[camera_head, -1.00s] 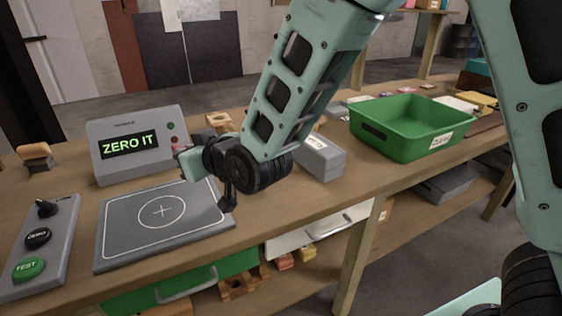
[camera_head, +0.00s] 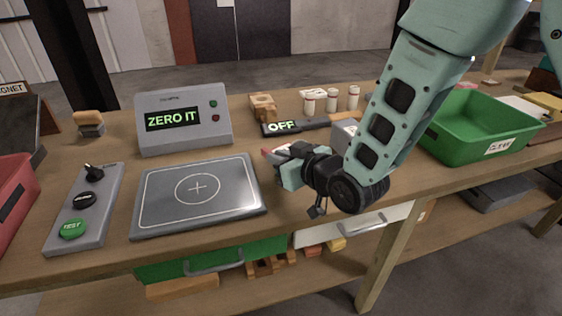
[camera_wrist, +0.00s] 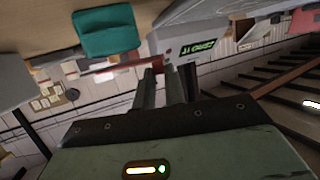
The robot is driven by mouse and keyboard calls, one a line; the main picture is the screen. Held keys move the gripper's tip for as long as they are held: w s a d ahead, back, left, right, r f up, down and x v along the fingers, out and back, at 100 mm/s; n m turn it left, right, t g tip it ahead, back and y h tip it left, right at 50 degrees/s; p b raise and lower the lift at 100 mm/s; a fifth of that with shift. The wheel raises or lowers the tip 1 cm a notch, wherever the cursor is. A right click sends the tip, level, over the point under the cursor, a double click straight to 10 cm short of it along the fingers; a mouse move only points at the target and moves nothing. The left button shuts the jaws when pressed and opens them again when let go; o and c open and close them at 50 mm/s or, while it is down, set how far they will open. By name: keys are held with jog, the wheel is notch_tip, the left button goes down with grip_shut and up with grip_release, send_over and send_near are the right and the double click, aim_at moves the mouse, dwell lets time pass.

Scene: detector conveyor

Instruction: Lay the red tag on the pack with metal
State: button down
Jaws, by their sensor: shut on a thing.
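My gripper (camera_head: 278,157) is just right of the grey plate with the cross mark, at low height over the bench. It is shut on a small red thing (camera_head: 268,152), apparently the red tag; only a little of it shows at the fingertips. In the wrist view the two fingers (camera_wrist: 168,84) reach forward, with a red strip (camera_wrist: 105,74) beside their tips. I cannot tell which object is the pack with metal. A grey box (camera_head: 345,131) is partly hidden behind my arm.
The plate (camera_head: 240,205) is empty. Behind it stands a display box (camera_head: 183,122) reading "ZERO IT". A button panel (camera_head: 82,210) and a red bin (camera_head: 12,190) are left. A device reading "OFF" (camera_head: 310,126), small white jars (camera_head: 331,99) and a green bin (camera_head: 475,125) are right.

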jog(key=shift+f, duration=0.6)
jog(key=shift+f, duration=0.25)
jog(key=c, duration=1.5)
grip_release()
jog(key=shift+r, duration=0.1)
